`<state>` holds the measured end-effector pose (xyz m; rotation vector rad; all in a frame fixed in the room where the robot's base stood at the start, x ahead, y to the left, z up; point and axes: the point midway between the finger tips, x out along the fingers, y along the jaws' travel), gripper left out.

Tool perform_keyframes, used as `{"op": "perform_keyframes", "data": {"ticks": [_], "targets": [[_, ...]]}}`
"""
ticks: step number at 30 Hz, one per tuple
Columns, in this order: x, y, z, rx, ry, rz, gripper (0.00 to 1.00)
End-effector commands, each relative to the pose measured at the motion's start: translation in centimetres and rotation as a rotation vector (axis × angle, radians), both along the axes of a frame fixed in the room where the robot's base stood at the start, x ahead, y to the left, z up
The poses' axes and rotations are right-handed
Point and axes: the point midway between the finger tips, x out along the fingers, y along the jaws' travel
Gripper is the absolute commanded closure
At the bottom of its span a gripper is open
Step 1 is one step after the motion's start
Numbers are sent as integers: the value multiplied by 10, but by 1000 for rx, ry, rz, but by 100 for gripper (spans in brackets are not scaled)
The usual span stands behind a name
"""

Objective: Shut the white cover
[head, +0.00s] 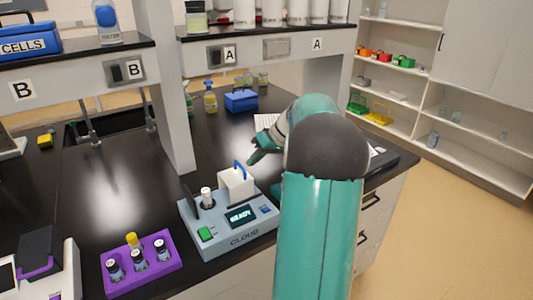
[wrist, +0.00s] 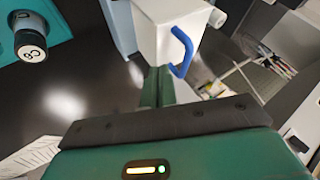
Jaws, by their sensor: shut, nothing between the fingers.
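The white cover (head: 236,184) is a box with a blue handle (head: 240,168). It sits on the grey CLOUD instrument (head: 225,225), to the right of a white-capped vial (head: 207,196) that stands exposed. My gripper (head: 257,155) is behind and to the right of the cover, its fingers together and empty. In the wrist view the white cover (wrist: 172,32) and its blue handle (wrist: 182,52) are just ahead of my shut fingers (wrist: 158,75). I cannot tell whether the fingers touch the cover.
The instrument's screen reads READY. A purple rack (head: 141,264) with several vials stands to the left. A blue box (head: 241,101) and small bottles sit farther back. A grey post (head: 164,90) rises behind the instrument. A vial marked C6 (wrist: 31,47) shows in the wrist view.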

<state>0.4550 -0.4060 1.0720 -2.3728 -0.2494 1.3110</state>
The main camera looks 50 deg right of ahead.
Motion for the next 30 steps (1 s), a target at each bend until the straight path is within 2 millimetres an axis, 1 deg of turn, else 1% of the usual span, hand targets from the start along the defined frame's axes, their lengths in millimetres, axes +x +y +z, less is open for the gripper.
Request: {"op": "perform_keyframes", "data": {"ticks": [1,5,17,20,27,30], "targets": [[2,6,2,-1,0,1,100],[4,14,3,0,0,0,100],[6,18,4,0,0,0,100],[10,31,4,0,0,2,100],[28,89,4,0,0,5,100],[34,108,3,1,1,3,100]]}}
